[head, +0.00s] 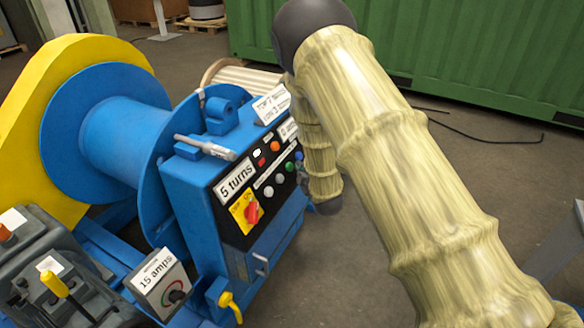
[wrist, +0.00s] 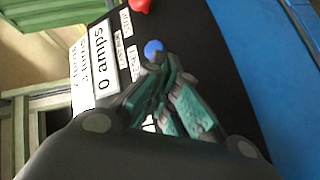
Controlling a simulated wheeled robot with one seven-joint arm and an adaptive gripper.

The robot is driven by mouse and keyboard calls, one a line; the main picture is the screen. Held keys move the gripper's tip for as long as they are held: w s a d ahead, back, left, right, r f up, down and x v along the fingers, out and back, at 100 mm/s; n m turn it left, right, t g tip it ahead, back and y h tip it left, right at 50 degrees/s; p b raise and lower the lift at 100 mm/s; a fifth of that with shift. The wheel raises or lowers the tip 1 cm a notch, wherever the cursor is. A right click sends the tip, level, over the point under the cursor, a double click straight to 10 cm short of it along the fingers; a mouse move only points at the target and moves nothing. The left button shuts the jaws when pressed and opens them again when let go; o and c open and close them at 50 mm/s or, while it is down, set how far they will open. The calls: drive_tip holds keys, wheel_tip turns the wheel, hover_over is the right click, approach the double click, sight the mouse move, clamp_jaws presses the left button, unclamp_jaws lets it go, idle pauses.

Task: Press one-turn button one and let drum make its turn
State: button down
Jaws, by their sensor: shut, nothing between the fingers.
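The blue drum (head: 125,125) stands at the left in the head view, beside the blue control box (head: 190,200). The box's dark panel carries a row of round buttons, among them a blue button (head: 299,156). I cannot read which is one-turn button one. In the wrist view my gripper (wrist: 160,66) is shut and empty, its teal-padded fingers in front of the panel. The fingertips are close to a blue button (wrist: 153,48); I cannot tell whether they touch it. In the head view my arm hides the gripper.

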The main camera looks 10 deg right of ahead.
drive_tip(key=shift+w+a+f, duration=0.1)
drive_tip(key=shift+w+a+f, duration=0.1)
drive_tip(key=shift+w+a, duration=0.05)
drive_tip(key=shift+a, duration=0.05)
